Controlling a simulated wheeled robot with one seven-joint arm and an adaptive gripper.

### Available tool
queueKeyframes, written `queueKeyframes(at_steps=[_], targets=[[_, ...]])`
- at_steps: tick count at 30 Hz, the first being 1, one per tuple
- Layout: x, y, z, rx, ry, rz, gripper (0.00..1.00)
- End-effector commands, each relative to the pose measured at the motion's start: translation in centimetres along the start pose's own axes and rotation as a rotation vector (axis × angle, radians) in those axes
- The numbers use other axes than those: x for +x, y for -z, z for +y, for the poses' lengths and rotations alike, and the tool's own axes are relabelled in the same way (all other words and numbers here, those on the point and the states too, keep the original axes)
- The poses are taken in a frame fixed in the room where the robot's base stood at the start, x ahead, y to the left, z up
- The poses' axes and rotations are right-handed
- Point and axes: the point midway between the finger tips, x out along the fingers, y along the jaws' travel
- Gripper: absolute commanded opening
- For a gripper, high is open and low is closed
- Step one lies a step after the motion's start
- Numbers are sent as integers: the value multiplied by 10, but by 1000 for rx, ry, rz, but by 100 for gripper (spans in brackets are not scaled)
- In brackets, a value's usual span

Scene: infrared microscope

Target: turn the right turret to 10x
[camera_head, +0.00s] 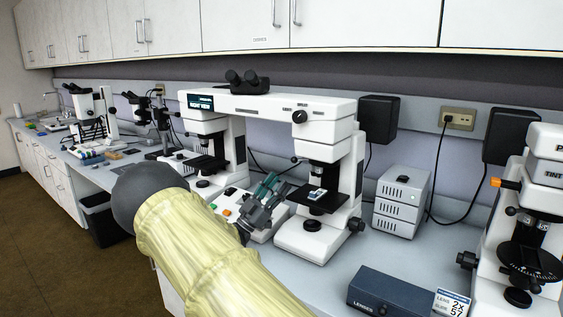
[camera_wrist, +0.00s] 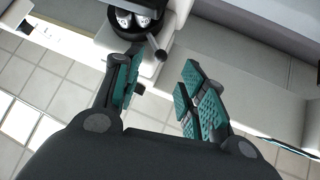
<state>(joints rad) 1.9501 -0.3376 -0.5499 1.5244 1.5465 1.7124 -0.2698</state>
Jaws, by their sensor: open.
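The right turret (camera_head: 308,162) sits under the white right-hand head of the double microscope, above a black stage (camera_head: 325,201). A small ball-ended lever (camera_head: 295,160) sticks out at its left. In the wrist view the turret (camera_wrist: 135,17) shows at the top, with silver objectives in a dark round housing. Its dark lever (camera_wrist: 157,48) points down toward the space between my fingers. My gripper (camera_head: 270,186) is open and empty, left of the right stage and below the lever. In the wrist view my gripper (camera_wrist: 158,78) shows teal pads apart, touching nothing. I cannot read the magnification marks.
The microscope's left head (camera_head: 205,125) and a control box with coloured buttons (camera_head: 235,207) stand left of my gripper. A grey vented box (camera_head: 402,203), a dark lens case (camera_head: 390,292) and another microscope (camera_head: 530,225) stand to the right. The counter between them has some clear room.

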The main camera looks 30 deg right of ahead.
Motion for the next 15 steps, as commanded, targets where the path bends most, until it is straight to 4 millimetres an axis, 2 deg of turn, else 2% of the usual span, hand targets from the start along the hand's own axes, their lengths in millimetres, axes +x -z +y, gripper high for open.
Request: queueKeyframes(at_steps=[5,15], targets=[[13,0,2,-2,-7,4,41],[64,-5,10,-10,-14,5,41]])
